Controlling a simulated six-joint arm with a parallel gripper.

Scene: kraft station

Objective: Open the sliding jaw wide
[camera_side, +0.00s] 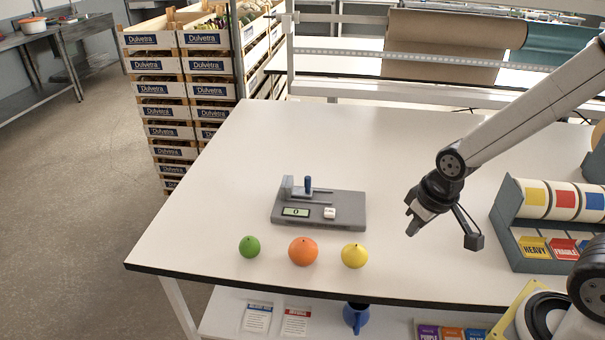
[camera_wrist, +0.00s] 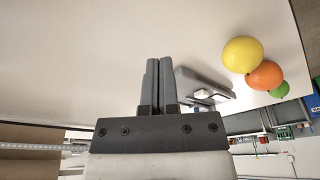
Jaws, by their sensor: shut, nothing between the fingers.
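A grey sizing device (camera_side: 345,205) lies flat on the white table. Its upright grey fixed jaw (camera_side: 287,187) stands at the left end. A sliding jaw with a blue knob (camera_side: 308,184) sits close to the fixed jaw, near the left end of the rail; whether the two touch is hard to tell. A small display (camera_side: 296,212) and a white button (camera_side: 329,213) are on the front. My gripper (camera_side: 412,228) is shut and empty, above the table to the right of the device. In the wrist view my gripper's fingers (camera_wrist: 159,62) are together, with the device (camera_wrist: 203,88) beyond them.
A green fruit (camera_side: 249,246), an orange fruit (camera_side: 303,251) and a yellow fruit (camera_side: 354,256) stand in a row in front of the device. A label roll rack (camera_side: 508,225) is at the right. The table behind the device is clear.

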